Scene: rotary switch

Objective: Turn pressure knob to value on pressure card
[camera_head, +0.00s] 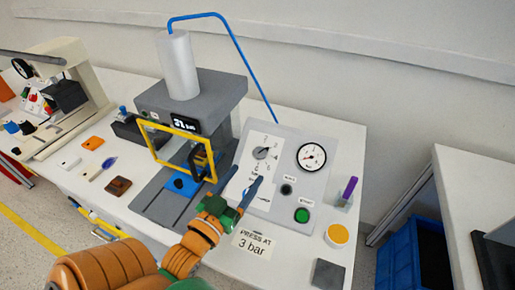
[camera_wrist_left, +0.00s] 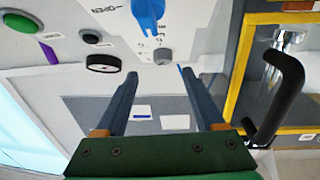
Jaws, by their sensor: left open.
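The card (camera_head: 252,243) reading "PRESS AT 3 bar" lies on the table in front of the panel. The pressure knob (camera_head: 262,153) is a small grey dial on the white scale plate; its exact setting is too small to read. It also shows in the left wrist view (camera_wrist_left: 162,57). My left gripper (camera_head: 244,178) is open and empty, in front of the scale plate. In the left wrist view its fingertips (camera_wrist_left: 160,73) lie either side of the knob's line, the knob just beyond them.
A blue lever (camera_wrist_left: 148,14) sits on the panel near the knob. A black button (camera_head: 287,188) and green button (camera_head: 302,215) are to the right. The press (camera_head: 190,92) with its yellow frame (camera_head: 152,158) stands close on the left. A yellow-topped pot (camera_head: 337,235) stands at the right.

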